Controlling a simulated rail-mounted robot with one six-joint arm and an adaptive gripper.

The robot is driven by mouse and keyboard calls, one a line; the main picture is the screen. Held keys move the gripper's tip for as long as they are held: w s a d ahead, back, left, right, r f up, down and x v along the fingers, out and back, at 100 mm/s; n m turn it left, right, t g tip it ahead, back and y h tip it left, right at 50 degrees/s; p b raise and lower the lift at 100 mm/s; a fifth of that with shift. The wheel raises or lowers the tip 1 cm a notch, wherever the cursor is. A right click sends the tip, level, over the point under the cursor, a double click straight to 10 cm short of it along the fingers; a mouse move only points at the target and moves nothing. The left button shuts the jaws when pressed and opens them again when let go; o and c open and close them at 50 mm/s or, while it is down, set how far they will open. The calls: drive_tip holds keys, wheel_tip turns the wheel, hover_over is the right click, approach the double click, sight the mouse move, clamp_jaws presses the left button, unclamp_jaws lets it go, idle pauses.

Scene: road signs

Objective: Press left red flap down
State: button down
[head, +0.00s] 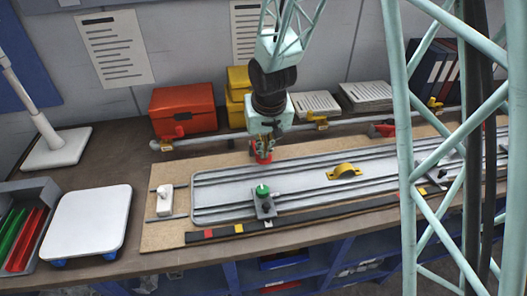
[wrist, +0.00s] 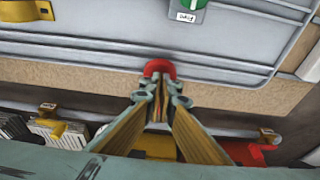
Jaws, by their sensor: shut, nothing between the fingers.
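A small red flap-like piece (head: 262,157) sits at the back edge of the grey track board (head: 225,186), directly below my gripper (head: 265,142). In the wrist view the red piece (wrist: 159,68) is a rounded arch just beyond my closed fingertips (wrist: 158,92). My gripper is shut and empty, pointing down. Its fingertips are at or very near the red piece; I cannot tell whether they touch. The fingers hide part of it. Another red piece (head: 383,129) lies farther right near the rail.
A grey rail (head: 225,139) with orange clamps (head: 320,122) runs behind the board. A red box (head: 184,107) and yellow boxes (head: 239,82) stand behind it. A green button (head: 262,190) and a yellow arch (head: 344,172) are on the board.

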sight(265, 160)
drive_tip(key=shift+s+d+f+b, duration=0.1)
drive_tip(key=shift+s+f+b, duration=0.2)
drive_tip(key=shift+f+b, duration=0.5)
drive_tip(key=shift+s+d+f+b, duration=0.1)
drive_tip(key=shift+s+f+b, duration=0.2)
drive_tip(key=shift+f+b, duration=0.45)
drive_tip(key=shift+s+b, duration=0.2)
drive_tip(key=shift+b, duration=0.1)
drive_tip(key=shift+r, duration=0.15)
drive_tip(key=shift+w+r+p, duration=0.2)
drive_tip(key=shift+r+p, duration=1)
drive_tip(key=shift+r, duration=0.9)
drive_tip(key=s+d+r+p, duration=0.1)
drive_tip(key=s+r, duration=0.4)
drive_tip(key=r, duration=0.3)
drive_tip(key=shift+s+d, duration=0.2)
drive_tip(key=shift+s, duration=0.1)
drive_tip(key=shift+r, duration=0.1)
